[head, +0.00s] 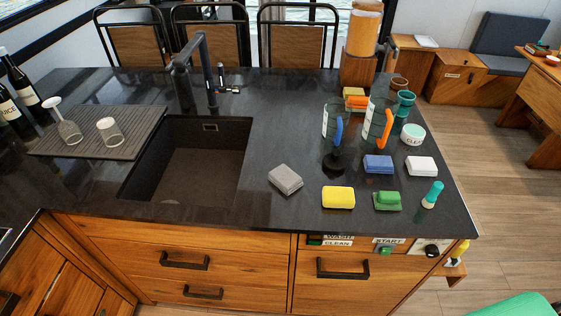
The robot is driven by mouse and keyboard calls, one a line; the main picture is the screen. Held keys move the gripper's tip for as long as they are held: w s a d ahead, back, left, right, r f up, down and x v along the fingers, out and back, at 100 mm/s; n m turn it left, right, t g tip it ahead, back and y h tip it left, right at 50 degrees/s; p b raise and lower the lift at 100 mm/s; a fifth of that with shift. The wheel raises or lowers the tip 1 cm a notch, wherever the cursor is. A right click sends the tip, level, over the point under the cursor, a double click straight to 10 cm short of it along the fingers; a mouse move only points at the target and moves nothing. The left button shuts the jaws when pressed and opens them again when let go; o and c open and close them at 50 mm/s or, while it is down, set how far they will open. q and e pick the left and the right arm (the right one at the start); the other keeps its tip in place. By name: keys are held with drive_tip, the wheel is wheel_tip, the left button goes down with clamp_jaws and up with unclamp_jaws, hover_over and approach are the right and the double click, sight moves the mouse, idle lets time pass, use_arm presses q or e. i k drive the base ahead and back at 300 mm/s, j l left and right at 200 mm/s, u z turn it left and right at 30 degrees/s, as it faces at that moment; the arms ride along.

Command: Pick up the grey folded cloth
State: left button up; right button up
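A small grey block-like item that looks like the grey folded cloth (285,179) lies on the dark counter (240,210), to the right of the sink and set at an angle. Its top is fully visible and nothing covers it. Neither of my grippers shows in the head view.
A sink (190,165) with a black tap (203,75) is left of the cloth. To its right are a yellow sponge (338,197), a blue sponge (378,164), a white block (422,166), a green scrubber (387,200) and clear jugs (377,122).

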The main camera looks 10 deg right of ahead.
sight(286, 180)
drive_tip(key=i+j+z, duration=0.15)
drive_tip(key=j+z, duration=0.45)
drive_tip(key=j, duration=0.15)
drive_tip(key=i+j+z, duration=0.1)
drive_tip(key=j+z, duration=0.2)
drive_tip(key=j, duration=0.15)
